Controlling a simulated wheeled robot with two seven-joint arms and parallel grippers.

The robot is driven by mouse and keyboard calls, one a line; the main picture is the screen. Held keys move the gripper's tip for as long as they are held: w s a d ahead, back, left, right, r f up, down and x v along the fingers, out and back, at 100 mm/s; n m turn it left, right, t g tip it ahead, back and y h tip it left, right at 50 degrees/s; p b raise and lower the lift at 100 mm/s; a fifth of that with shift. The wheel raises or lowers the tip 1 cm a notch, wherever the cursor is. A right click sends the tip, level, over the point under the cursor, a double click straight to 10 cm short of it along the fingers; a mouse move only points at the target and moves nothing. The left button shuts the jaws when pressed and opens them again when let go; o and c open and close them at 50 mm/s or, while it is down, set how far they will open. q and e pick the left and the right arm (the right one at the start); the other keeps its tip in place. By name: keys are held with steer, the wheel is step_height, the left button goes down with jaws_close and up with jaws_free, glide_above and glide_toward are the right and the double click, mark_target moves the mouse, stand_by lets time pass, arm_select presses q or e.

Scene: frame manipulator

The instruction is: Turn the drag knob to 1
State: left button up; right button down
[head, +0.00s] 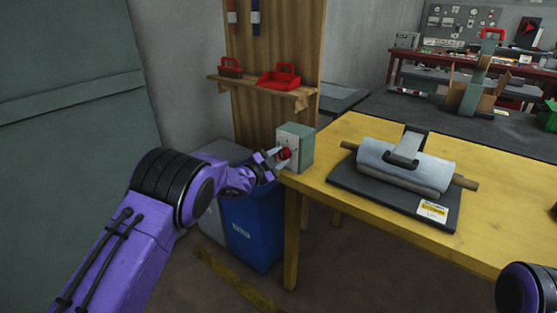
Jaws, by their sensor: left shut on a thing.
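The markings on the panel are too small to read, so the knob's setting cannot be told. Only a rounded part of my right arm shows at the lower right corner; the right gripper is out of view.
The yellow table (345,200) carries a dark board with a grey roller device (405,168). A blue bin (255,225) stands below the box. A wooden shelf (262,90) with red items is behind it. A dark workbench (400,115) is farther back.

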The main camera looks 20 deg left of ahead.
arm_select(q)
steer(key=o, duration=1.1)
steer(key=shift+c, duration=0.2)
steer(key=b+v, duration=0.1)
steer(key=v, duration=0.9)
steer(key=shift+s, duration=0.3)
steer(key=shift+a, duration=0.15)
